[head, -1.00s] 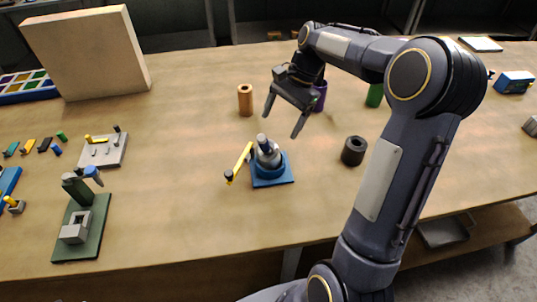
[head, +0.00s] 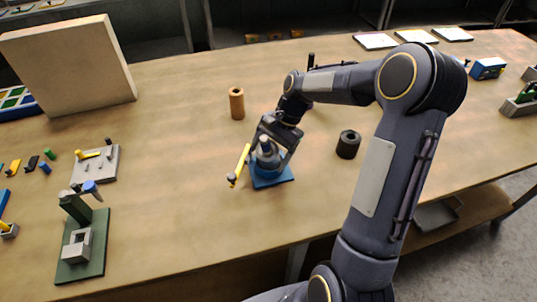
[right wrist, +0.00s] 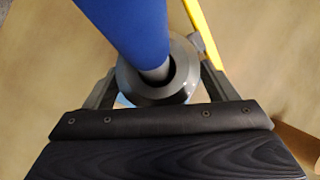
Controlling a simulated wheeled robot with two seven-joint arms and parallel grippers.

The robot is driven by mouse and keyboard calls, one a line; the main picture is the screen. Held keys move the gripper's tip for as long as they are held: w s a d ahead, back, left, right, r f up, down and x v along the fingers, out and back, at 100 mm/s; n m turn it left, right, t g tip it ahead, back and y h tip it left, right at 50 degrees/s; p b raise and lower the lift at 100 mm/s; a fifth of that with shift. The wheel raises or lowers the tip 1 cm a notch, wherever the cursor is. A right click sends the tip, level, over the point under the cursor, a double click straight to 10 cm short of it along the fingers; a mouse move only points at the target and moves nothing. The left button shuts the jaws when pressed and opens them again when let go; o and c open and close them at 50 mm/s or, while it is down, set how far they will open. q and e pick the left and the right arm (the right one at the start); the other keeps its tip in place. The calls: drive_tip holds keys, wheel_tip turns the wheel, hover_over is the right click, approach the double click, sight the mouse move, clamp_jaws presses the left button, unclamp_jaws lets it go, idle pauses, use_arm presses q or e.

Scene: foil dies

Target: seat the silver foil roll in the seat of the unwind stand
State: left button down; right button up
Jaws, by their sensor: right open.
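The silver foil roll (head: 266,158) is at the blue unwind stand (head: 272,181), around its upright post. In the right wrist view the roll shows as a grey ring (right wrist: 158,92) with the blue-topped post (right wrist: 122,25) through its hole. I cannot tell how deep or how level the roll sits in the seat. A yellow arm (head: 240,166) of the stand is beside the roll, on its left. My right gripper (head: 270,154) is open, its fingers on either side of the roll. Contact with the roll is not clear. My left gripper is not in view.
A brown roll (head: 237,104) stands behind the stand and a dark roll (head: 348,145) to its right. A green fixture (head: 82,250) and a grey plate (head: 95,164) are at left. A large tan panel (head: 70,65) stands at back left. Bare table lies around the stand.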

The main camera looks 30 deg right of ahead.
drive_tip(key=shift+a+f, duration=0.1)
drive_tip(key=shift+f, duration=0.15)
drive_tip(key=c, duration=1.3)
drive_tip(key=shift+r, duration=0.1)
drive_tip(key=shift+r, duration=0.1)
